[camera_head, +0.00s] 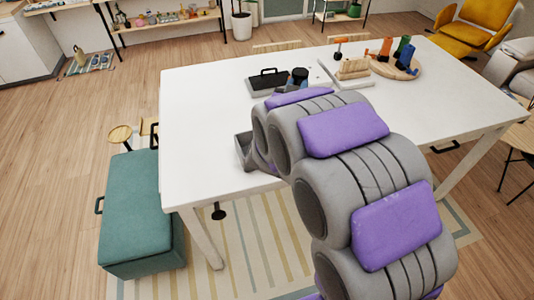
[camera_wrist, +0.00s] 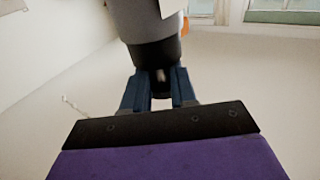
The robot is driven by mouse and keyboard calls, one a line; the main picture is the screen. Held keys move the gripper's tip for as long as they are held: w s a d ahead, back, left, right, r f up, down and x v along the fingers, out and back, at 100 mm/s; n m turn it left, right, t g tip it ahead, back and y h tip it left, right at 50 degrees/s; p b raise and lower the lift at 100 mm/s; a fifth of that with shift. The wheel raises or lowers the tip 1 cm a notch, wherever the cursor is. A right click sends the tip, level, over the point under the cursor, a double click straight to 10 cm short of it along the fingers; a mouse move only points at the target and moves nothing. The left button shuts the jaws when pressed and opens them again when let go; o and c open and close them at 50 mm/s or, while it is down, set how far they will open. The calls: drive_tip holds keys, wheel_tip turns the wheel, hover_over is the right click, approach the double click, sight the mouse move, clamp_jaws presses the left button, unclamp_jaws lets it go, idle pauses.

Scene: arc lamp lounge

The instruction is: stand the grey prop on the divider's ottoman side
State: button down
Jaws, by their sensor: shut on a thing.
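The grey prop (camera_wrist: 148,22) shows at the top of the wrist view as a rounded grey body with a black lower band. The blue fingers of my gripper (camera_wrist: 160,88) are shut on its black end. Its far end is cut off by the frame. A low pale divider (camera_head: 327,72) lies on the white table (camera_head: 205,95), right of a dark object (camera_head: 299,75). The teal ottoman (camera_head: 145,205) stands on the floor left of the table.
A black-handled dark case (camera_head: 268,82) lies left of the divider. A wooden-topped block (camera_head: 353,68) is beside the divider; a round board (camera_head: 408,72) with coloured items is farther right. The table's left part is clear.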

drive_tip(key=w+a+b, duration=0.1)
drive_tip(key=a, duration=1.6)
wheel_tip(320, 180, down, 18)
drive_tip(key=d+b, duration=0.2)
drive_tip(key=b, duration=0.3)
drive_tip(key=shift+d, duration=0.2)
drive_tip(key=c, duration=1.3)
unclamp_jaws()
drive_tip(key=o, duration=0.3)
drive_tip(key=shift+a, duration=0.3)
drive_tip(key=shift+o, duration=0.5)
drive_tip(key=shift+a, duration=0.15)
